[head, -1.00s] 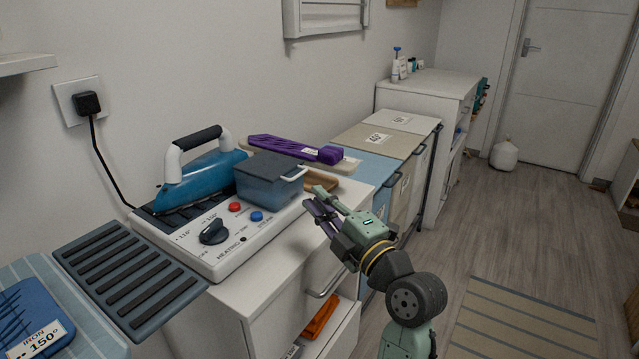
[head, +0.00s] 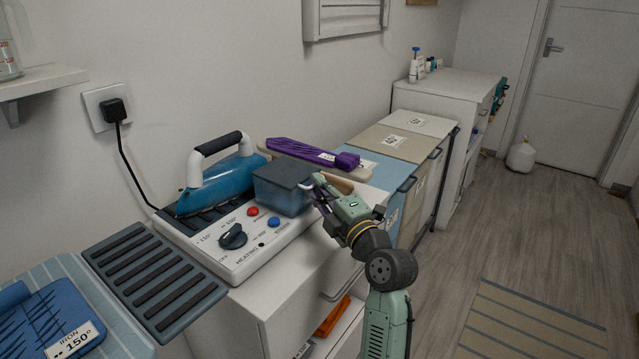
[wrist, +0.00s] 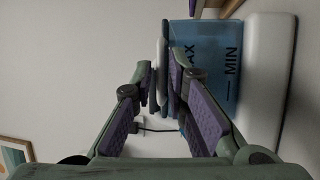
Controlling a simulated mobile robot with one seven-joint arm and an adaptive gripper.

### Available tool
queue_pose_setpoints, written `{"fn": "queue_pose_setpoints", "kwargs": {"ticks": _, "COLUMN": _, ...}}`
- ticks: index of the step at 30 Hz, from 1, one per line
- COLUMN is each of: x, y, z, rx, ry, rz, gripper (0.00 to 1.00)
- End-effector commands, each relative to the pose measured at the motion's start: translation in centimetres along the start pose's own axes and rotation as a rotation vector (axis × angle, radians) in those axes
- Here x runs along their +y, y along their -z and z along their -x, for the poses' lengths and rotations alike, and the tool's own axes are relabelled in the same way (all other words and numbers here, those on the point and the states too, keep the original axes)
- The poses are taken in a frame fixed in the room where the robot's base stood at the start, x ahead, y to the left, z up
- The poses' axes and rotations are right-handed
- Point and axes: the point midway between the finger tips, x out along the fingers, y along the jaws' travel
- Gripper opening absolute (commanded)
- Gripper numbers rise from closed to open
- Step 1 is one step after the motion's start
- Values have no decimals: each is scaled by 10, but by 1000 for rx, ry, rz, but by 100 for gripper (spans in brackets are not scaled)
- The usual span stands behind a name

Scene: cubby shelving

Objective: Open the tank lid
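The tank (head: 285,196) is a translucent blue box on the ironing station, with MAX and MIN marks on its side in the wrist view (wrist: 222,70). Its dark grey lid (head: 286,171) lies flat on top, closed. A white handle (head: 311,182) sticks out from the lid's right side. My gripper (head: 318,192) is at the handle, its fingers partly hidden in the head view. In the wrist view my gripper (wrist: 163,92) has its purple-padded fingers apart, with the light handle (wrist: 162,55) showing in the gap between the tips. I cannot tell whether either finger touches it.
The iron (head: 222,180) stands left of the tank, behind a control panel with a black knob (head: 233,236). A purple object (head: 310,153) lies on a board behind the tank. Coloured bins (head: 387,139) stand to the right.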

Motion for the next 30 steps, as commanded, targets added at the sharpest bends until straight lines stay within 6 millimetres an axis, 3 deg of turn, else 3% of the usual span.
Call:
{"fn": "queue_pose_setpoints", "kwargs": {"ticks": 6, "x": 0, "y": 0, "z": 0, "rx": 0, "ry": 0, "rz": 0, "gripper": 14}}
{"fn": "queue_pose_setpoints", "kwargs": {"ticks": 13, "x": 0, "y": 0, "z": 0, "rx": 0, "ry": 0, "rz": -1, "gripper": 0}}
{"fn": "queue_pose_setpoints", "kwargs": {"ticks": 30, "x": 0, "y": 0, "z": 0, "rx": 0, "ry": 0, "rz": 0, "gripper": 0}}
